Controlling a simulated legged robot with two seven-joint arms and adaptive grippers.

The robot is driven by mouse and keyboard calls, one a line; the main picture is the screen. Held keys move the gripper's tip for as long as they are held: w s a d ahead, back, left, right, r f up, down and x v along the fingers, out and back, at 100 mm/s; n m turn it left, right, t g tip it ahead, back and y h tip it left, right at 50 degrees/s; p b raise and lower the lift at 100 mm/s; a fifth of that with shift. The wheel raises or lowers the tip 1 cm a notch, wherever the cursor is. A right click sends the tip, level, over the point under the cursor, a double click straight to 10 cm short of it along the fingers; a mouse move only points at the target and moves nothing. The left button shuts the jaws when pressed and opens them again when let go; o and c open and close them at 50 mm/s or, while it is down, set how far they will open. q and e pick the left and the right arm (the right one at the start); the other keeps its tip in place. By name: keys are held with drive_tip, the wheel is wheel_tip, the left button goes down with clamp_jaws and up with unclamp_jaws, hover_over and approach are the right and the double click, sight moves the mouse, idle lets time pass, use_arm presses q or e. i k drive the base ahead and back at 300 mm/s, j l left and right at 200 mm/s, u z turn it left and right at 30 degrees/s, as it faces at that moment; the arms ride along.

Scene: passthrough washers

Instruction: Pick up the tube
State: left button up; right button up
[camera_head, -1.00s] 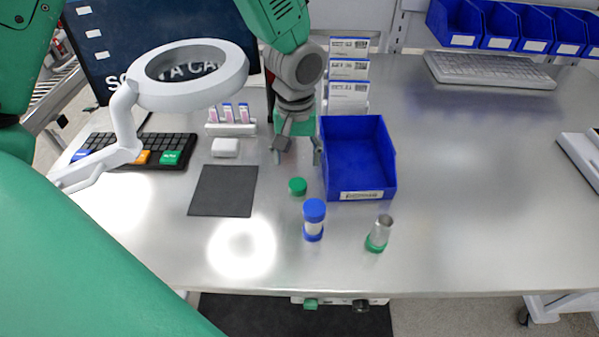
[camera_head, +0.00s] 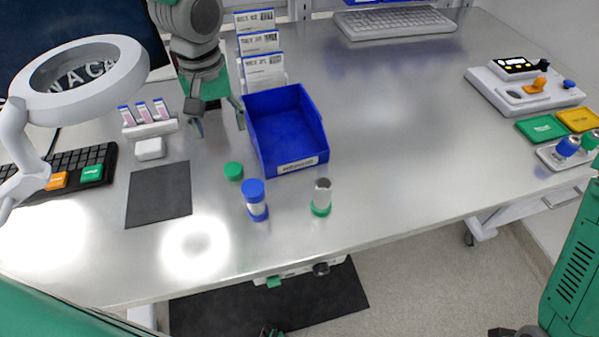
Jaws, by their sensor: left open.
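Two tubes stand on the metal table. One has a blue cap (camera_head: 256,200) and a pale label. To its right is an open-looking clear tube with a green lower end (camera_head: 321,197). A small green cap (camera_head: 233,171) lies on the table, left of and behind the blue-capped tube. My left gripper (camera_head: 219,122) points down, fingers spread and empty, behind the green cap and at the left side of the blue bin. It is apart from both tubes. My right gripper is not clearly visible; only part of my right arm shows at the lower right.
The blue bin (camera_head: 287,134) stands behind the tubes, with label cards (camera_head: 262,68) behind it. At left are a dark mat (camera_head: 159,194), a white rack (camera_head: 149,127) and a magnifier lamp (camera_head: 84,100). A device (camera_head: 520,86) and a tray (camera_head: 566,158) sit at right. The table's middle right is clear.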

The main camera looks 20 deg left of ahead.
sight(321, 203)
drive_tip(key=k+l, duration=0.8)
drive_tip(key=k, duration=0.05)
